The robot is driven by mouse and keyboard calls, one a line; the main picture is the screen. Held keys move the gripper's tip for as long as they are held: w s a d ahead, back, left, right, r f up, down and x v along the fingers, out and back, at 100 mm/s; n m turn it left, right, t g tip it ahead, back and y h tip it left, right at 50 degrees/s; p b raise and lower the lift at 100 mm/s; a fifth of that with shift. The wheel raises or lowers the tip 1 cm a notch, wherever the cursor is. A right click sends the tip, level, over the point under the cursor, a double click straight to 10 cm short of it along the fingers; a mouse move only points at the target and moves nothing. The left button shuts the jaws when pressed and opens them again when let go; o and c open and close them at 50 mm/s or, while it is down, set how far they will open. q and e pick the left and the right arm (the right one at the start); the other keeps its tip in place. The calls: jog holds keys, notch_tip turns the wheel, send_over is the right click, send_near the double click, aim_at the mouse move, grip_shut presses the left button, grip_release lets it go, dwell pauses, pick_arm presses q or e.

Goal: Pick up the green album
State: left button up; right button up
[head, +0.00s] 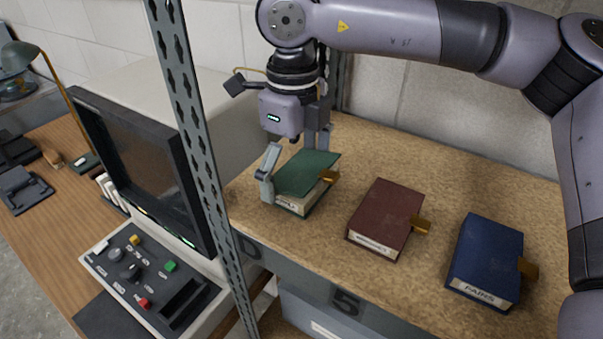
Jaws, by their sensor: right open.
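The green album (309,173) lies flat on the wooden shelf board (400,165), at the left of a row of three albums. It has a pale label on its front edge and a brass-coloured clasp at its right. My right gripper (297,168) is directly over it, pointing down and open. One finger is at the album's near left edge and the other behind its far side. I cannot tell whether the fingers touch it. My left gripper is not in view.
A dark red album (385,215) and a blue album (488,255) lie to the right with gaps between. A perforated metal post (195,140) stands just left of the green album. Beyond it are a monitor (140,165) and a control panel (150,275). A wall closes the back.

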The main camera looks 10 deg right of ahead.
jog(key=shift+w+d+f, duration=0.1)
jog(key=shift+d, duration=0.05)
jog(key=shift+c, duration=0.6)
jog(key=c, duration=0.9)
